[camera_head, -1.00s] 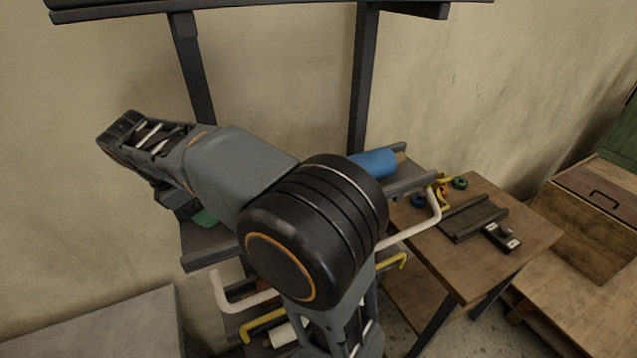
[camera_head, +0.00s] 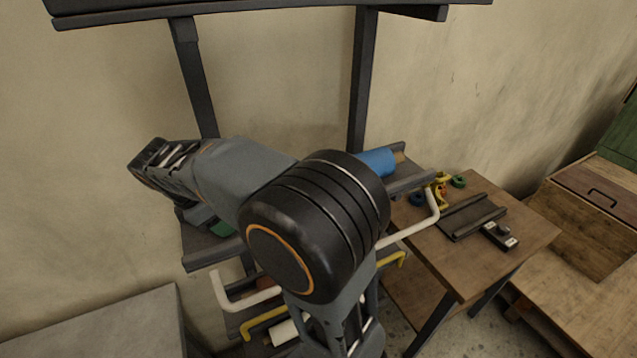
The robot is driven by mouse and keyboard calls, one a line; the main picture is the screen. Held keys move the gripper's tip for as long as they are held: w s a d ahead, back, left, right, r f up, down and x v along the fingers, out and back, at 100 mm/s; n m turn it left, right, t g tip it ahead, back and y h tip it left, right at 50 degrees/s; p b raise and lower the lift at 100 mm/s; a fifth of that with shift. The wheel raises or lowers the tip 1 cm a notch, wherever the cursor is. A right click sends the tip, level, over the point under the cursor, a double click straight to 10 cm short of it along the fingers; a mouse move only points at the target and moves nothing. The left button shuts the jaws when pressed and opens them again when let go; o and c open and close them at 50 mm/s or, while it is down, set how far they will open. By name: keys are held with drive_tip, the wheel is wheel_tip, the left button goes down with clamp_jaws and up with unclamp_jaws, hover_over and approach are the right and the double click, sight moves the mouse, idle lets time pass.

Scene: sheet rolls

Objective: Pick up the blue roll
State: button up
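The blue roll (camera_head: 378,161) lies on the grey top shelf of the rack (camera_head: 412,178), right of my arm's big black joint, which hides its left part. A brownish core end sticks out at its right. My arm reaches from the bottom centre up and to the left, away from the roll. The fingers of my gripper cannot be made out; the arm's far end is at the left, over the rack's left side.
A green roll (camera_head: 221,229) shows partly under my arm, and a white roll (camera_head: 285,332) lies lower. White and yellow bent bars stick out from the rack. A wooden table (camera_head: 500,250) at right holds a dark tray (camera_head: 470,217), tape rolls and a small device. A wooden chest stands beyond.

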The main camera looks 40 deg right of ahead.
clamp_jaws()
idle(0.4)
drive_tip(key=shift+r, duration=0.2)
drive_tip(key=shift+r, duration=0.1)
